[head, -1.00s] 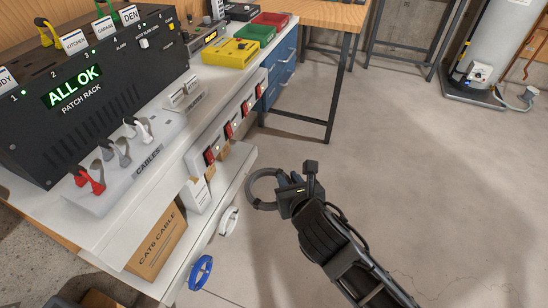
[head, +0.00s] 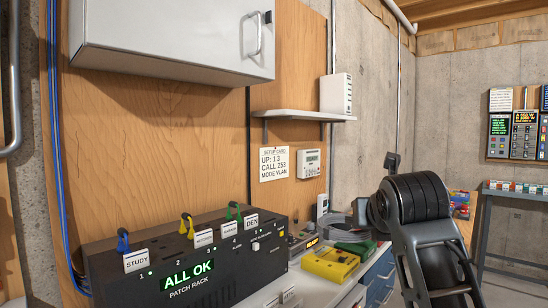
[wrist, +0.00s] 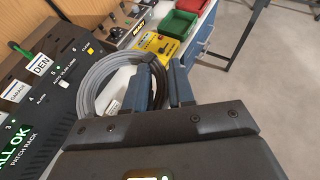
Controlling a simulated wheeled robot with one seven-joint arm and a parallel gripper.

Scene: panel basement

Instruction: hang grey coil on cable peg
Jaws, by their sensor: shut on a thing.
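My gripper (head: 359,211) is shut on the grey coil (head: 334,221) and holds it up in front of the bench's right part. In the wrist view the grey coil (wrist: 96,75) is a ring of grey cable passing between my two blue-grey fingers (wrist: 166,84), with most of the loop out to the left. It hangs over the area between the patch rack and the yellow box. No cable peg can be made out in the current views.
The black patch rack (head: 185,270) stands on the bench at left, reading ALL OK. A yellow box (head: 330,264) and green bin (head: 357,248) sit beside it. A grey wall cabinet (head: 170,40) and small shelf (head: 300,115) are above. Open floor (wrist: 280,80) lies right.

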